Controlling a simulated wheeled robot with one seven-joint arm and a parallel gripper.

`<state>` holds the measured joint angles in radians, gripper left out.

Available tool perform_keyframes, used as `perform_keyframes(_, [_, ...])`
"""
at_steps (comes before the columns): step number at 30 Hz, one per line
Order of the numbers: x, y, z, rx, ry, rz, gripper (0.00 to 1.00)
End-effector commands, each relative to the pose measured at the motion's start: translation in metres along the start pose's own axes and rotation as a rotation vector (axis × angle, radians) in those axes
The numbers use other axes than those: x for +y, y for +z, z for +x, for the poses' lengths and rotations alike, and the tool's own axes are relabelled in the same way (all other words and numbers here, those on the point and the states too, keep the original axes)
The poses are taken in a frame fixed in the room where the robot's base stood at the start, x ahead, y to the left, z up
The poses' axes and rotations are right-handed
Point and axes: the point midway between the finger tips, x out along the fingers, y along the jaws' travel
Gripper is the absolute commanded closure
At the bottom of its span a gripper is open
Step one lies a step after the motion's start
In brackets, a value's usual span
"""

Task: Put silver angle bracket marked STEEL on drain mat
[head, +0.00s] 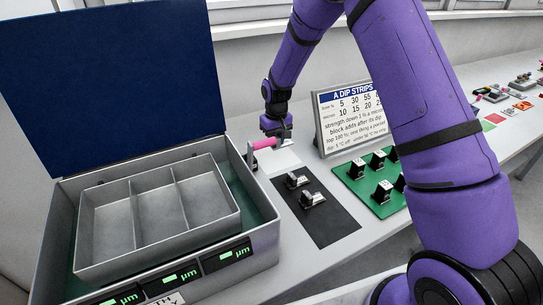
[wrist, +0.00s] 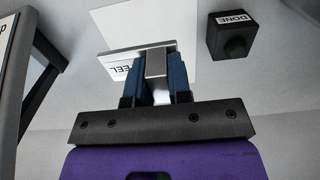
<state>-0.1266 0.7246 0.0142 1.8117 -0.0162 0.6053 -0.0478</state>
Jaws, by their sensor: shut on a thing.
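My gripper (wrist: 167,75) is shut on a silver angle bracket (wrist: 157,62). The bracket has a white face with STEEL lettering, partly hidden by the blue fingers. A plain white mat (wrist: 185,22) lies beneath and beyond it in the wrist view. In the head view my gripper (head: 277,134) is over the far end of the bench, near the white mat (head: 285,160). Whether the bracket touches the mat cannot be told. No label shows which mat is the drain mat.
A grey case (head: 262,240) with an open blue lid and a divided tray (head: 150,250) stands left. A pink handle (head: 265,143) is close by my gripper. A black mat (head: 325,228) holds two metal pieces. A sign (head: 350,118) stands behind. A black DONE block (wrist: 232,42) is right of the bracket.

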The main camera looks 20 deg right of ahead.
Motion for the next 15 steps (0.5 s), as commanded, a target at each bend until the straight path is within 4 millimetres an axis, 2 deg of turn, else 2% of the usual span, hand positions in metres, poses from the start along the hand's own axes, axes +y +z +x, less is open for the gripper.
perform_keyframes(3, [0.001, 0.001, 0.024, -0.004, 0.000, 0.002, 1.00])
perform_keyframes(6, [0.001, 0.001, 0.037, -0.002, 0.000, 0.002, 1.00])
perform_keyframes(15, [0.001, 0.001, 0.061, -0.002, 0.000, 0.002, 1.00])
